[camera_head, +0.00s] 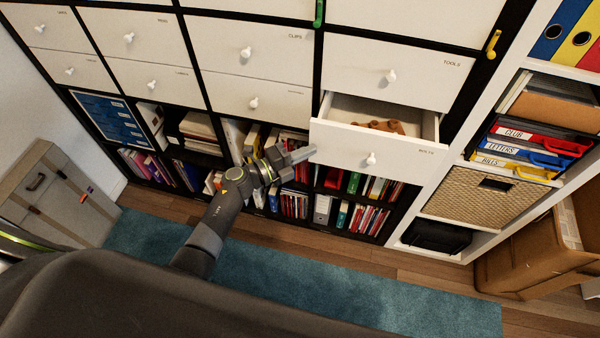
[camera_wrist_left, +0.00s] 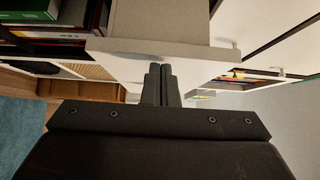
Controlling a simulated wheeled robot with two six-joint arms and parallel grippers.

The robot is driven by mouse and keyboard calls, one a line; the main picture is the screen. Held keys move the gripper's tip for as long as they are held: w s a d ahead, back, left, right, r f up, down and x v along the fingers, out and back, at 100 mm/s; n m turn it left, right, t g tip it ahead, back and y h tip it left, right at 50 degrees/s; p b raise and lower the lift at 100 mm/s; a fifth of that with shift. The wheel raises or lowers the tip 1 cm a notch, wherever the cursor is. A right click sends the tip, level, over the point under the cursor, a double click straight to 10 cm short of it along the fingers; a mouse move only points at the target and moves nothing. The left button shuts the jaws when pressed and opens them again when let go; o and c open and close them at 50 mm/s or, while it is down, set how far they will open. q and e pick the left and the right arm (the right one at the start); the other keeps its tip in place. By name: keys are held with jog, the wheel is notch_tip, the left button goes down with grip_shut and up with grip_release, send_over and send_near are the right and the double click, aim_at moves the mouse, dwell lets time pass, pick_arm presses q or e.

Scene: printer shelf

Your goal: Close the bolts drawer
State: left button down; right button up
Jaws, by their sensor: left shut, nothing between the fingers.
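The bolts drawer (camera_head: 340,138) is a white drawer pulled out from the shelf, right of centre in the head view. Its front has a round white knob (camera_head: 370,159) and a small label at the right. Brown items (camera_head: 385,127) lie inside it. My left gripper (camera_head: 309,151) is shut and empty at the left end of the drawer front. In the left wrist view the shut fingers (camera_wrist_left: 160,84) point at the pale drawer front (camera_wrist_left: 115,48); I cannot tell whether they touch it. My right gripper is not in view.
Other white drawers (camera_head: 385,75) around it are shut. Open shelf cells with books and binders (camera_head: 340,212) lie below. A white shelf unit with trays and a woven basket (camera_head: 480,205) stands at the right. A teal rug (camera_head: 330,275) covers the floor in front.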

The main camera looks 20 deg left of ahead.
pick_arm(q)
jog(key=w+b, duration=0.6)
jog(key=w, duration=0.6)
jog(key=shift+r, duration=0.3)
jog(key=shift+w, duration=0.1)
jog(key=shift+a, duration=0.1)
